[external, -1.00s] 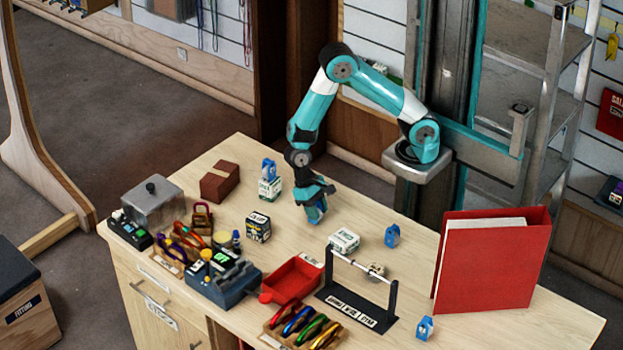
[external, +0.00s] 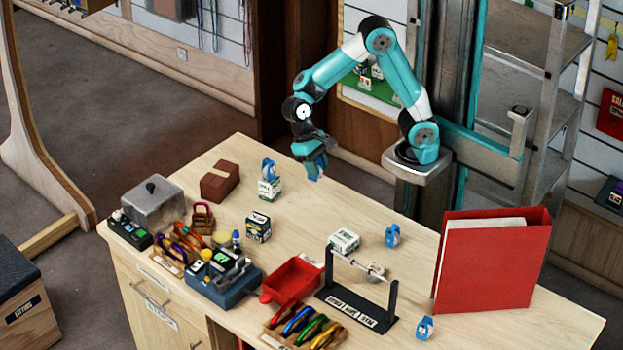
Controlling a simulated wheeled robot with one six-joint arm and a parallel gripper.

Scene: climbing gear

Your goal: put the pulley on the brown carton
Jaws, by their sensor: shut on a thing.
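My gripper (external: 314,158) is raised above the back edge of the table, right of the brown carton. Other blue pulley-like pieces are on the table: one (external: 268,168) on a small white and green box, one (external: 392,236) at the right, one (external: 425,328) near the front.
A metal box (external: 152,203), coloured carabiners (external: 303,324), a red tray (external: 291,282), a black stand with a rod (external: 361,283) and a tall red binder (external: 487,265) crowd the left, front and right. The small white and green box (external: 269,188) stands between gripper and carton.

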